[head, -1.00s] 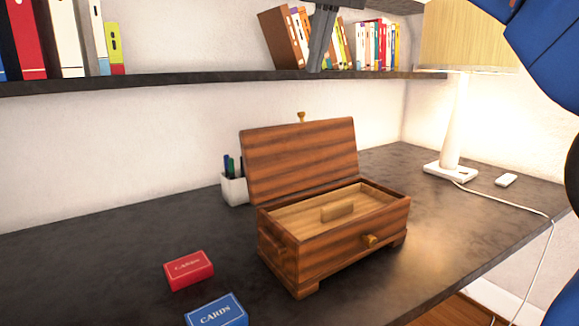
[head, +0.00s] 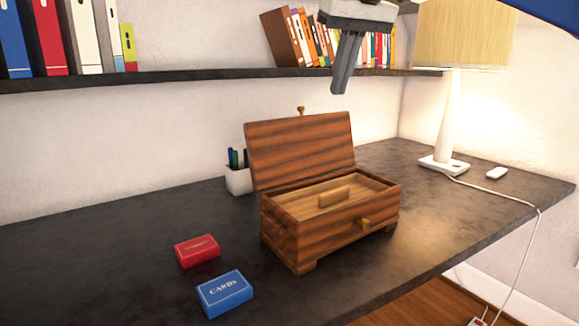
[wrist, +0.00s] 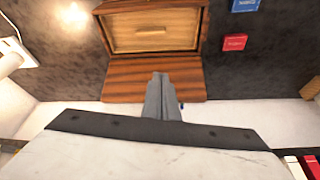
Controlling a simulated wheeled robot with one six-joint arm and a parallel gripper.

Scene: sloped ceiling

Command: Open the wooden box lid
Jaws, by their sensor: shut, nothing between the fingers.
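The wooden box (head: 325,236) stands on the dark desk with its brown striped lid (head: 300,150) raised, leaning back past upright toward the wall. A small knob (head: 300,111) sits on the lid's top edge. Inside the box is a lighter wooden insert (head: 340,188) with a small grip. My gripper (head: 340,90) is shut and empty, above and apart from the lid, in front of the shelf. In the wrist view my gripper (wrist: 160,80) overlaps the open lid (wrist: 130,72), with the box (wrist: 203,30) beyond.
A red card pack (head: 198,251) and a blue card pack (head: 225,293) lie left of the box. A pen cup (head: 238,180) stands behind it. A lamp (head: 445,125) is at the right. The shelf (head: 200,75) with books runs above.

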